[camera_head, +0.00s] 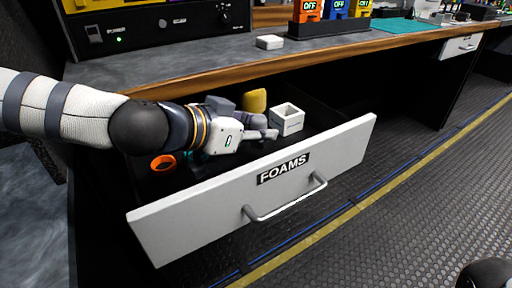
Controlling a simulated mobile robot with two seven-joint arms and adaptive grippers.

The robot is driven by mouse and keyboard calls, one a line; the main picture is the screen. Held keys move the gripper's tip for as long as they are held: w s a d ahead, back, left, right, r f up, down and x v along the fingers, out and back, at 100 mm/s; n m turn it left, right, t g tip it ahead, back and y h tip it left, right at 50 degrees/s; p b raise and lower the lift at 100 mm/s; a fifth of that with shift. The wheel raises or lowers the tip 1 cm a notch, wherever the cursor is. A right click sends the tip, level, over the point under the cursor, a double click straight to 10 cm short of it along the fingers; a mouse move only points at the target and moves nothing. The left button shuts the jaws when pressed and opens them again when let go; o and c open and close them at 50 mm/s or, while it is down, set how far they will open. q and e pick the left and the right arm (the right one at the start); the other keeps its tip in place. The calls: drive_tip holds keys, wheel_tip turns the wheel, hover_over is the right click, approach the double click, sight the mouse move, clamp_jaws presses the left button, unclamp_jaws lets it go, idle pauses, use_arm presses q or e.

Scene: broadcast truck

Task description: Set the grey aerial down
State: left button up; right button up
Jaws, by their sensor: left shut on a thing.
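My left gripper (268,134) reaches from the left into the open drawer marked FOAMS (345,146). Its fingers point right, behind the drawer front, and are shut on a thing. That thing, taken as the grey aerial, is hidden or too small to make out apart from the grey fingers.
The drawer also holds a yellow block (254,101), a white open box (287,120) and an orange ring (163,163). Above it, the worktop (200,63) carries a small white box (270,42) and a rack of coloured OFF/ON units (330,27).

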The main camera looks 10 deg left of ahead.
sight(256, 145)
use_arm(q)
drive_tip(key=shift+w+a+f+b, duration=0.15)
drive_tip(key=shift+f+b, duration=0.2)
drive_tip(key=shift+f, duration=0.65)
drive_tip(key=shift+w+a+f+b, duration=0.15)
drive_tip(key=shift+f+b, duration=0.2)
drive_tip(key=shift+f, duration=0.6)
drive_tip(key=shift+s, duration=0.15)
drive_tip(key=shift+f, duration=0.2)
drive_tip(key=o, duration=0.9)
drive_tip(key=shift+o, duration=0.2)
drive_tip(key=shift+r, duration=0.2)
drive_tip(key=p+v, duration=0.2)
drive_tip(key=v, duration=0.5)
drive_tip(key=shift+a+r+p, duration=0.1)
drive_tip(key=shift+r+p, duration=0.15)
drive_tip(key=shift+p, duration=0.05)
drive_tip(key=shift+s+f, duration=0.1)
drive_tip(key=shift+s, duration=0.05)
